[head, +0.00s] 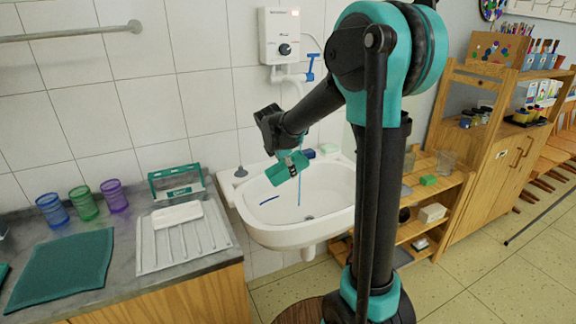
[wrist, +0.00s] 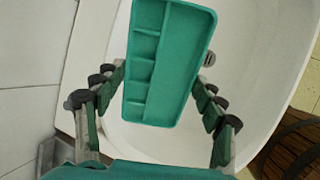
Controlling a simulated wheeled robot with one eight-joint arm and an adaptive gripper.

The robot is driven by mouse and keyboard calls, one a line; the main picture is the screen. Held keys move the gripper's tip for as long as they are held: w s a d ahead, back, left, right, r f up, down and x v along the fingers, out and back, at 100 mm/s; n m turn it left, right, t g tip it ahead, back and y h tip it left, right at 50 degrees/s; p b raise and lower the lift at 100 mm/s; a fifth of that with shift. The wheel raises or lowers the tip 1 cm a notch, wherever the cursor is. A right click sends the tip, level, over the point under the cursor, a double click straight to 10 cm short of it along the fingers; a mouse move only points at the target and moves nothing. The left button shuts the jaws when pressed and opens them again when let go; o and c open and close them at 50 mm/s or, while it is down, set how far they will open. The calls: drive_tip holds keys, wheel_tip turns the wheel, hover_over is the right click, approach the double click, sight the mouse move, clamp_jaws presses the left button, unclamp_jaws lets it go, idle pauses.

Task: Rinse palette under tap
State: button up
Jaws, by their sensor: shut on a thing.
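The palette (head: 287,168) is a teal, tapered tray with several small wells along one side and a long one on the other. It hangs tilted above the white sink (head: 262,230). My gripper (head: 293,160) is shut on it; in the wrist view the palette (wrist: 168,60) lies between the two fingers of my gripper (wrist: 162,80), its wells facing the camera. A white tap pipe (head: 296,85) with a blue lever (head: 310,68) comes from the water heater (head: 280,36) on the wall.
A ribbed drainboard (head: 155,255) with a white block (head: 178,215) stands left of the sink. A green-framed rack (head: 176,181), several coloured cups (head: 83,204) and a green cloth (head: 62,268) are on the counter. Wooden shelves (head: 440,215) stand right of the sink.

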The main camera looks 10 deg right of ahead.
drive_tip(key=shift+s+a, duration=0.4)
drive_tip(key=shift+s, duration=0.25)
drive_tip(key=shift+s+a, duration=0.4)
drive_tip(key=shift+s, duration=0.3)
drive_tip(key=shift+s+a, duration=0.4)
drive_tip(key=shift+s, duration=0.25)
drive_tip(key=s+a+r, duration=0.2)
drive_tip(key=s+r, duration=0.2)
drive_tip(key=shift+s+a, duration=0.15)
drive_tip(key=shift+a, duration=0.1)
idle(0.7)
